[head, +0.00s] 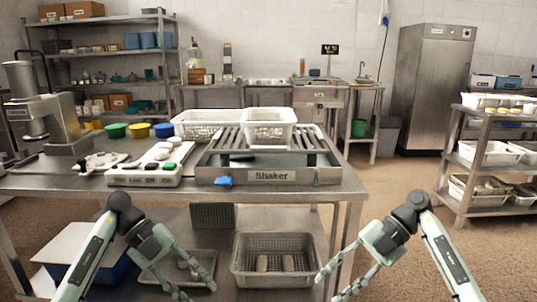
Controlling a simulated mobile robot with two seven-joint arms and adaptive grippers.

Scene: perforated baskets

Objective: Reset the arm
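My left gripper (198,291) and my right gripper (328,288) hang low in front of the steel table (345,186). The left one is at lower left and the right one at lower right. Their fingers are spread, with nothing between them, and point inward toward each other. Both are below the tabletop level in the picture. Two white perforated baskets stand at the table's back: a wide one (190,125) and a smaller one (268,136) on the slatted machine labelled "Shaker" (318,178). Neither gripper appears to touch a basket.
A white control panel (118,179), colored bowls (163,130) and a grey machine (62,115) are on the table. A perforated basket (250,281) sits on the lower shelf, between my grippers in the picture. The floor at right (400,185) is open before a rack (484,145).

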